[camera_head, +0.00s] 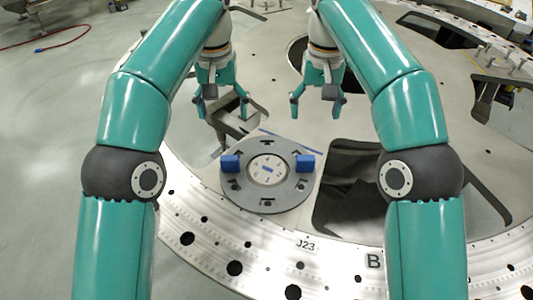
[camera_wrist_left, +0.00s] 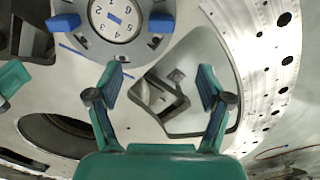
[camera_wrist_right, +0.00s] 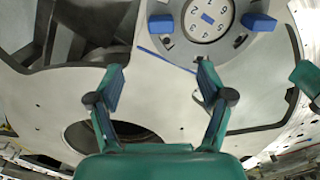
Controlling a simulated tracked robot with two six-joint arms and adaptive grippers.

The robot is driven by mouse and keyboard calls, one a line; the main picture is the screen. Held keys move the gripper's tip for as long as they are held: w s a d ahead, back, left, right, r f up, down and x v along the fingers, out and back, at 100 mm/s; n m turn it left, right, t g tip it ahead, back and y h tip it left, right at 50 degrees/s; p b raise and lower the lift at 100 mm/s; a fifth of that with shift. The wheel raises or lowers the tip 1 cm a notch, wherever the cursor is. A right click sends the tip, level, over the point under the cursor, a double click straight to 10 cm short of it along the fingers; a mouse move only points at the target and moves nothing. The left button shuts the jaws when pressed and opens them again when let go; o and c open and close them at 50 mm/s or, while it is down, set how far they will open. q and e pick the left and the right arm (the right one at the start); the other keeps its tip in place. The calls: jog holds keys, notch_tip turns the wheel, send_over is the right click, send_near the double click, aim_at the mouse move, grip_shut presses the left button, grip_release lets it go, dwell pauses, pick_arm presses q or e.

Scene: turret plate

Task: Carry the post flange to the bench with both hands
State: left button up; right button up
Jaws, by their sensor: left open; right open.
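The post flange (camera_head: 245,188) is a grey disc with a pale numbered centre and two blue blocks, one on its left and one on its right. It lies flat on the light metal turret plate. My left gripper (camera_head: 228,112) is open and empty, beyond the flange and a little left of it. My right gripper (camera_head: 317,112) is open and empty, beyond it to the right. Neither touches it. The flange also shows at the top of the left wrist view (camera_wrist_left: 85,42) and, partly cut off, at the top of the right wrist view (camera_wrist_right: 284,42).
The turret plate (camera_head: 395,105) has large cutouts; one dark opening (camera_head: 350,190) lies right of the flange and another opening lies near the left gripper. The plate's drilled rim (camera_head: 215,240) runs along the near side. A red cable (camera_head: 60,42) lies on the floor at far left.

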aim_at(306, 157)
pick_arm(q)
jog(key=shift+a+r, duration=0.15)
pick_arm(e)
jog(key=shift+a+r, duration=0.15)
pick_arm(q)
notch_tip(306, 157, down, 17)
pick_arm(e)
notch_tip(306, 157, down, 17)
jog(key=shift+w, duration=0.1)
pick_arm(q)
grip_shut()
pick_arm(e)
grip_shut()
